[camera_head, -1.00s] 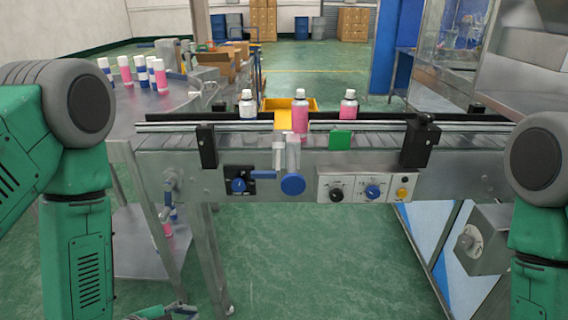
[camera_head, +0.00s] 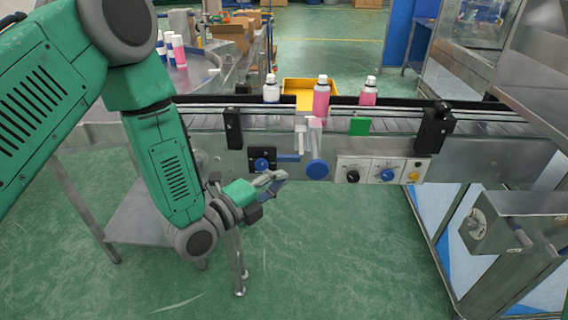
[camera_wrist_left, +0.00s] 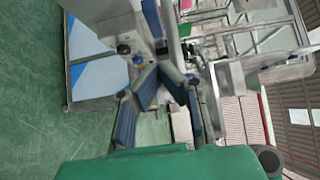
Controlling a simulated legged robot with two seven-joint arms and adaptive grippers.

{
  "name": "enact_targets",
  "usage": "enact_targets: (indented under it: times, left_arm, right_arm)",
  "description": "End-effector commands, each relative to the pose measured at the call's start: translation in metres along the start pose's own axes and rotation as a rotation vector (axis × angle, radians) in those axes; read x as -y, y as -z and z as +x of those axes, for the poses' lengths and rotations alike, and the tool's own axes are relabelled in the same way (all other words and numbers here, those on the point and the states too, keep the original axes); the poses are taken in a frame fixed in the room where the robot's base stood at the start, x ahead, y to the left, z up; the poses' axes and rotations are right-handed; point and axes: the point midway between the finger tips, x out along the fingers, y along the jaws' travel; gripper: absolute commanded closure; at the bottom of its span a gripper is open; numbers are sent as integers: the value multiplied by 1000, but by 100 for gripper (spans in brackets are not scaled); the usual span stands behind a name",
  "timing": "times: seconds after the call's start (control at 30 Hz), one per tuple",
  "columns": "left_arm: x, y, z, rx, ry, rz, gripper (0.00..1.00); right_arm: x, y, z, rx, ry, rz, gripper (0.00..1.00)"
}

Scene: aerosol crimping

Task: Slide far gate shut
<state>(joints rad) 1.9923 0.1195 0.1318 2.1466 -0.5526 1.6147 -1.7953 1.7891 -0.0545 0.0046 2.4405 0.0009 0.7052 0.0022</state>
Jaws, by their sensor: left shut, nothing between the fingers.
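The conveyor (camera_head: 215,138) runs across the head view. A green plate (camera_head: 359,126) stands at its near rail, and a yellow piece (camera_head: 303,101) lies across its far side. I cannot tell surely which is the far gate. A pale upright slide (camera_head: 300,138) and a blue round knob (camera_head: 317,169) are on the near face. My left gripper (camera_head: 277,181) is shut and empty, in front of and below the conveyor, left of the blue knob and apart from it. Its blue-padded fingers (camera_wrist_left: 160,75) show in the left wrist view. My right gripper is out of view.
A white-capped bottle (camera_head: 271,88), a pink bottle (camera_head: 321,100) and another pink bottle (camera_head: 368,91) stand on the conveyor. Black posts (camera_head: 233,128) and (camera_head: 434,127) rise at the near rail. A control panel (camera_head: 382,171) is right of the knob.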

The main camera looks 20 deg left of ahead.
Motion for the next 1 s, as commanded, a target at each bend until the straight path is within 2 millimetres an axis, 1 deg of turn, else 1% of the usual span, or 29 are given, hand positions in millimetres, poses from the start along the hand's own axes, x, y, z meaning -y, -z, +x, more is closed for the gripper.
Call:
enact_targets:
  times: [0.03,0.1,0.3,0.5,0.77,0.87,1.0]
  left_arm:
    - [1,1,11,1,2,1,100]
    - [1,-9,19,4,1,0,100]
    - [1,-22,35,1,-1,1,100]
    - [0,-26,37,0,-3,0,100]
    - [-1,-28,38,0,-2,0,100]
    - [-2,-37,47,0,2,5,100]
    - [-3,-58,69,1,1,7,100]
  right_arm:
    - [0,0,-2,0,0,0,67]
    - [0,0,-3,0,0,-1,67]
    - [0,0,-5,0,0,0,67]
    - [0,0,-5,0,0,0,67]
    - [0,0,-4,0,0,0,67]
    - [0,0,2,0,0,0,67]
    - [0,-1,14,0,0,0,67]
